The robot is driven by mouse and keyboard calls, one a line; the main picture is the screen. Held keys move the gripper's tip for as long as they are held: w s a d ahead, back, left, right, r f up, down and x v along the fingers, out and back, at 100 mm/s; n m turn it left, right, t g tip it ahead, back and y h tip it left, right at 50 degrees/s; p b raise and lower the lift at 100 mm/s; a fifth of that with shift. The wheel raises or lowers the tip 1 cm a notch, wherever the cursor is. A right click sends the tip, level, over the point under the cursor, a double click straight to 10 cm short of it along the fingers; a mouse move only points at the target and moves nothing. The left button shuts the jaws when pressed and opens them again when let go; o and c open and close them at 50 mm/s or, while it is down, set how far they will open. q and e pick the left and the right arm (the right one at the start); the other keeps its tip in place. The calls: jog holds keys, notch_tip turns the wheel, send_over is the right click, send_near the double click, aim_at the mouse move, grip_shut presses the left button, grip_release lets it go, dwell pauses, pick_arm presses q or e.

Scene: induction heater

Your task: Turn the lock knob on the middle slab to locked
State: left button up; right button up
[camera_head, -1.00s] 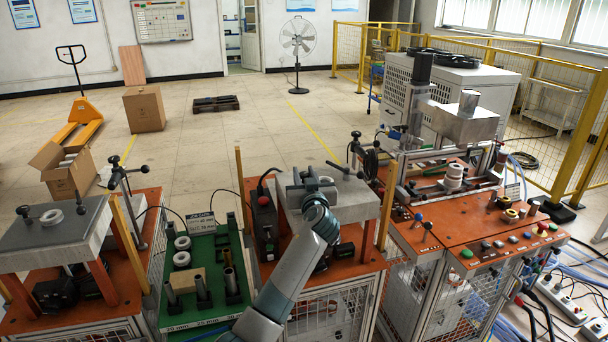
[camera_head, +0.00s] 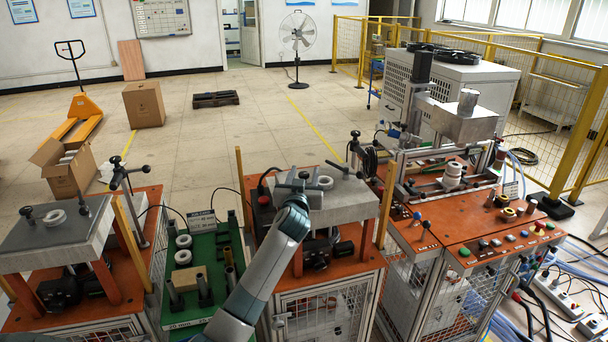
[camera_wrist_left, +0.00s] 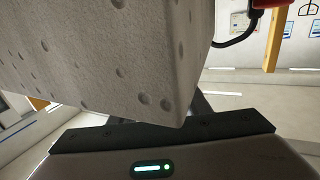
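The middle slab (camera_head: 345,200) is a pale grey block on an orange bench. A white ring (camera_head: 319,182) lies on its top. My left gripper (camera_head: 291,184) is over the slab's left part, left of the ring. A small dark part (camera_head: 304,174) shows beside the gripper; I cannot tell whether it is the lock knob. In the left wrist view a pitted grey block (camera_wrist_left: 110,60), apparently the slab, fills much of the picture close up. The fingertips are hidden there, so their opening does not show. My right gripper is not clearly in view.
A red-topped box (camera_head: 265,200) and a wooden post (camera_head: 243,190) are to the left. A green tray (camera_head: 207,255) and another slab (camera_head: 60,235) lie further left. Control benches stand to the right.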

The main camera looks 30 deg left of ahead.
pick_arm(q)
jog(key=shift+s, duration=0.15)
jog(key=shift+s+d+f, duration=0.1)
jog(key=shift+s+d, duration=0.2)
jog(key=shift+s, duration=0.2)
jog(key=b+v, duration=0.5)
jog(key=v, duration=1.1)
jog(key=shift+d, duration=0.1)
